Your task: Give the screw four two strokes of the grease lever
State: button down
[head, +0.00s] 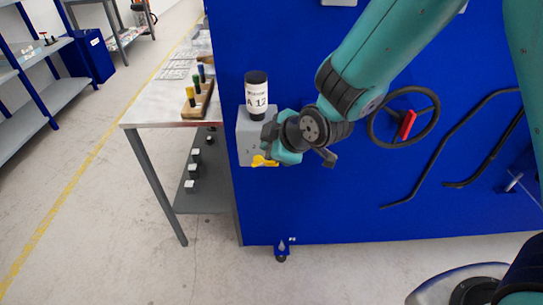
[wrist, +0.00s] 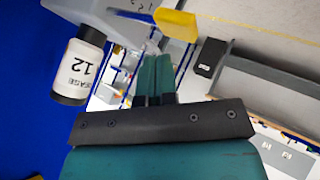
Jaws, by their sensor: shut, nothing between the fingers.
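The grease unit is a grey box (head: 250,141) on the left edge of the blue panel. An upright black and white cartridge (head: 257,96) stands on top, its label reading A 12; it also shows in the wrist view (wrist: 80,66). The yellow grease lever (head: 264,161) sticks out low on the box. It shows as a yellow block at the top of the wrist view (wrist: 175,25). My gripper (head: 271,139) is beside the box's right side, close to the lever. Its teal fingers (wrist: 155,75) are shut and empty, below the lever in the wrist view. Contact cannot be told.
A red-handled wheel (head: 404,122) and dark hoses (head: 440,150) are on the blue panel to the right. A metal table (head: 160,108) stands at left, with a wooden rack (head: 200,104) of coloured-top pieces. Open floor lies in front.

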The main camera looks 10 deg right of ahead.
notch_tip(320, 180, up, 5)
jog(key=p, duration=0.3)
jog(key=shift+f, duration=0.1)
dwell(0.6)
jog(key=shift+s+r, duration=0.1)
jog(key=shift+r, duration=0.1)
jog(key=s+d+r+m+g, duration=0.2)
jog(key=s+r+m, duration=0.1)
jog(key=s, duration=0.4)
jog(key=s+d+r+m+g, duration=0.2)
jog(key=s+r, duration=0.3)
jog(key=s, duration=0.3)
jog(key=s+d+r+m+g, duration=0.2)
jog(key=s+r+m+g, duration=0.1)
jog(key=s, duration=0.5)
jog(key=shift+s+d+r+m+g+h, duration=0.25)
jog(key=shift+d+r+m+g+h, duration=0.1)
jog(key=shift+r+g+h, duration=0.1)
